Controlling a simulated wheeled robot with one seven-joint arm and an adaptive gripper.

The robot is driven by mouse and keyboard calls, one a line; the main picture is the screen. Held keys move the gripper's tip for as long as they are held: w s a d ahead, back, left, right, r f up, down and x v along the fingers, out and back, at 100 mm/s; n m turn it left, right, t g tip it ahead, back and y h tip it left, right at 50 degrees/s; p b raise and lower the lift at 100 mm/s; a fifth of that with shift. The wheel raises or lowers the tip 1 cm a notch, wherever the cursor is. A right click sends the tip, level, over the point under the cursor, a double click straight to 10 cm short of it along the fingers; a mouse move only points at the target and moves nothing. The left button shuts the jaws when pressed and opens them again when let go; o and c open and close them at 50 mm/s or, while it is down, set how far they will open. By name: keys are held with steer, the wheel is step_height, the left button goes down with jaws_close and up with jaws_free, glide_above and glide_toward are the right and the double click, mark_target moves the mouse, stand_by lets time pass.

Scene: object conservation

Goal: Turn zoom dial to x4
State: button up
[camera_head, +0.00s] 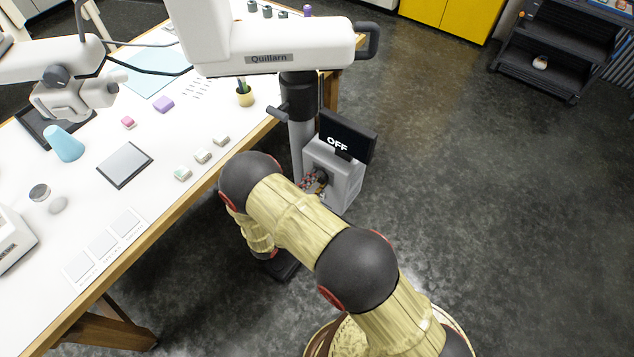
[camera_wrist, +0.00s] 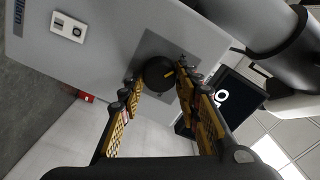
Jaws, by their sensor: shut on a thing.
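The zoom dial (camera_wrist: 157,70) is a round black knob with a small orange mark. It sits on a dark square patch of a grey box (camera_head: 347,190) attached to the microscope's column. My gripper (camera_wrist: 160,80) has its yellow-and-black fingers on both sides of the dial and is shut on it. In the head view, my gripper (camera_head: 315,180) is at the box's left face and hides the dial. A black screen (camera_head: 345,138) above the box reads "OFF"; it also shows partly in the wrist view (camera_wrist: 222,97). No zoom marks are legible.
The white microscope arm (camera_head: 265,45) labelled "Quillarn" reaches over the white table (camera_head: 150,215), which holds small blocks and a blue cone-like piece (camera_head: 64,143). A small white switch panel (camera_wrist: 69,27) is on the box.

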steer(key=o, duration=1.1)
steer(key=shift+a, duration=0.1)
steer(key=v, duration=1.2)
